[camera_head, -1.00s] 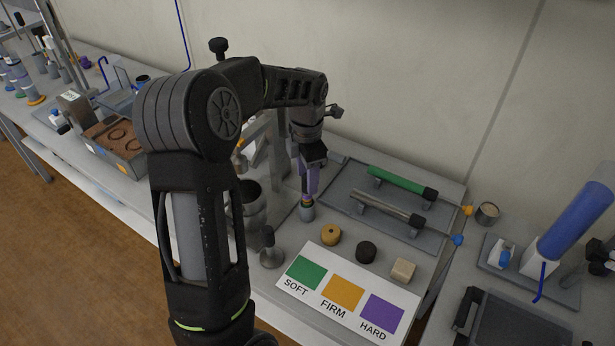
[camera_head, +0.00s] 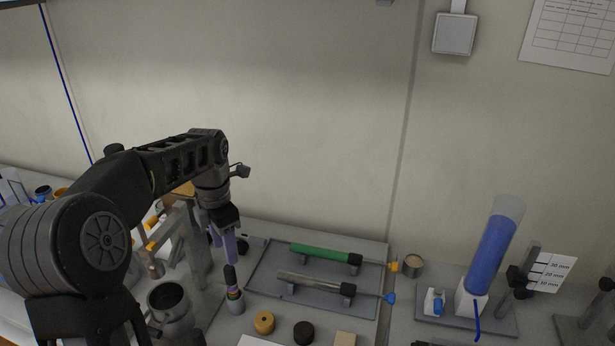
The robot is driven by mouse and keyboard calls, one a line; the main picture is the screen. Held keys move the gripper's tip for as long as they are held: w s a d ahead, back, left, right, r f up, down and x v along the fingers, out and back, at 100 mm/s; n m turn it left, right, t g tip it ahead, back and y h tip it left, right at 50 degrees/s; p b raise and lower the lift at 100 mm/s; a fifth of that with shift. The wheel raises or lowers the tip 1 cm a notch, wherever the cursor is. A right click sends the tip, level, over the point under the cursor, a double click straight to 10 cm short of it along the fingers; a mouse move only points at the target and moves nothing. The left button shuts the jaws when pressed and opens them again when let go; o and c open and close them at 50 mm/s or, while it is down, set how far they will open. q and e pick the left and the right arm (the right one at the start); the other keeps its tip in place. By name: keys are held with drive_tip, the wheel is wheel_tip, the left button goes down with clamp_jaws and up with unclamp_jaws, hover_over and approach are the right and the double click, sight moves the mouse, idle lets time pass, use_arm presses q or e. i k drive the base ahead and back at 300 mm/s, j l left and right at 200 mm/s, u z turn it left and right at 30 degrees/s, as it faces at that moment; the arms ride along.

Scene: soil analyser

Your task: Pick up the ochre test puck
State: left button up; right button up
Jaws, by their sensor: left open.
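The ochre test puck (camera_head: 264,322) is a short round disc with a small dark centre on top. The tool's black lower part meets a small grey cup (camera_head: 236,307). I cannot tell whether the fingers touch the tool. My right gripper is not in view.
A grey tray (camera_head: 262,283) with a green-handled tool (camera_head: 318,253) and a grey tool (camera_head: 308,285) lies behind the pucks. A metal pot (camera_head: 170,312) stands left of the cup. A blue cylinder stand (camera_head: 490,255) is at the right.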

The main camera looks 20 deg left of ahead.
sight(264, 322)
drive_tip(key=k, duration=1)
